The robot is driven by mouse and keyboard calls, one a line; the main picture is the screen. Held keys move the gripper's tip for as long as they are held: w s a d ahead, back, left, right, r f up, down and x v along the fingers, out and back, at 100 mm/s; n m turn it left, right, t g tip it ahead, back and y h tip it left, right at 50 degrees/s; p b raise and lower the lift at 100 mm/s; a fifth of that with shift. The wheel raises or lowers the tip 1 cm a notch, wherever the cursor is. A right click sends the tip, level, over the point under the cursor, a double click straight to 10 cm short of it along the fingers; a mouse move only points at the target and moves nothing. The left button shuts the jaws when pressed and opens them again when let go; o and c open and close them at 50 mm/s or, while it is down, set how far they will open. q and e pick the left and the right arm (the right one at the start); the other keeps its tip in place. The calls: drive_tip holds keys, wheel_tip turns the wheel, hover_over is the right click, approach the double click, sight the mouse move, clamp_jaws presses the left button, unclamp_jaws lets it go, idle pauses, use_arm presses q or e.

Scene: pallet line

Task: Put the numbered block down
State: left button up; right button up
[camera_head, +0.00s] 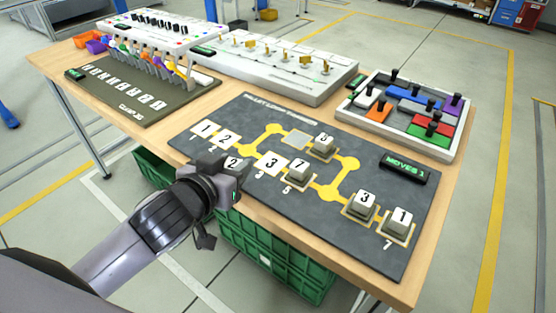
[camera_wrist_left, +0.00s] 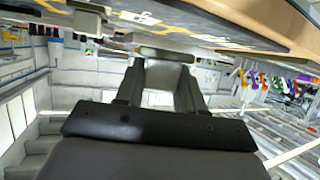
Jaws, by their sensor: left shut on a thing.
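My left gripper (camera_head: 232,172) is at the near edge of the dark puzzle board (camera_head: 240,118). It is shut on a grey block with a white "2" face (camera_head: 232,162); the gripper hides much of it. In the left wrist view the fingers (camera_wrist_left: 161,82) close on the block (camera_wrist_left: 165,54), just by the board's edge. I cannot tell whether the block touches the board. Other numbered blocks stand on the board: a 7 (camera_head: 300,170), a 3 (camera_head: 363,202), a 1 (camera_head: 400,221) and one with an unclear number (camera_head: 322,143). My right gripper is not in view.
A display reading "MOVES 1" (camera_head: 405,168) stands on the right. Other puzzles fill the table's back. A green crate (camera_head: 270,245) is below.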

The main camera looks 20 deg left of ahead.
use_arm(q)
drive_tip(key=w+d+r+m+h+p, duration=0.1)
drive_tip(key=w+d+r+h, duration=0.1)
drive_tip(key=w+r, duration=0.45)
wheel_tip(320, 180, up, 9)
drive_tip(key=m+h+p, duration=0.1)
drive_tip(key=m+h, duration=0.1)
hover_over(271, 164)
drive_tip(key=shift+g, duration=0.3)
wheel_tip(271, 164, down, 19)
drive_tip(key=shift+f+b, duration=0.2)
drive_tip(key=shift+b, duration=0.9)
drive_tip(key=o, duration=1.1)
drive_tip(key=shift+f, duration=0.1)
drive_tip(key=v, duration=1.2)
